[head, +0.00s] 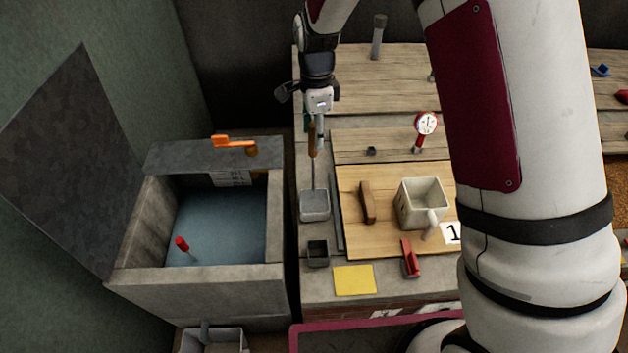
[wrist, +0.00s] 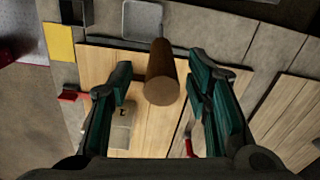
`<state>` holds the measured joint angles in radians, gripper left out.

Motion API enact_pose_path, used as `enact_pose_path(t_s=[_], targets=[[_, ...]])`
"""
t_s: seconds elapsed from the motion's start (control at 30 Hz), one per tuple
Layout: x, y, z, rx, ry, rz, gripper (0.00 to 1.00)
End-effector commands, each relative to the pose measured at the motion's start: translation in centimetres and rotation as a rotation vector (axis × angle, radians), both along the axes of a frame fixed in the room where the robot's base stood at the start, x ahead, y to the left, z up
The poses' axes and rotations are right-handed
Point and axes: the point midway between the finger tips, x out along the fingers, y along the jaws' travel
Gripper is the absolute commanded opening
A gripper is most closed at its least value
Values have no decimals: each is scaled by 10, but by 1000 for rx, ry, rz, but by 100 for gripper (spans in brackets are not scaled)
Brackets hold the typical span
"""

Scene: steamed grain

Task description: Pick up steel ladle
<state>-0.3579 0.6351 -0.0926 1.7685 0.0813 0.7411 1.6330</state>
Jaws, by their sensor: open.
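The steel ladle stands on the bench with its square steel bowl (head: 314,205) down. Its thin rod rises to a brown wooden handle (head: 312,141), close to upright. My gripper (head: 320,124) is above the bench at the handle's upper end, pointing down. In the wrist view my gripper (wrist: 164,82) is open, its two green-padded fingers spread. The round end of the wooden handle (wrist: 162,85) shows between them, with a gap on both sides. The bowl (wrist: 142,19) shows beyond it. How deep the handle sits between the fingers is hard to tell.
A wooden board (head: 385,242) right of the ladle carries a pale square mug (head: 421,203) and a brown block (head: 367,202). A small dark cup (head: 318,253) and a yellow square (head: 354,280) lie nearer. An open water tank (head: 275,225) stands left.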

Motion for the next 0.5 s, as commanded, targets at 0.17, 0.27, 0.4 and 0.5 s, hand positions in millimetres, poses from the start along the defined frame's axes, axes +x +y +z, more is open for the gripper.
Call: enact_pose_path(t_s=[0.17,0.27,0.4,0.5], targets=[[-1,5,-22,-1,5,1,45],[0,7,-36,-2,4,0,45],[0,7,-48,0,2,0,45],[0,7,-51,0,1,0,45]])
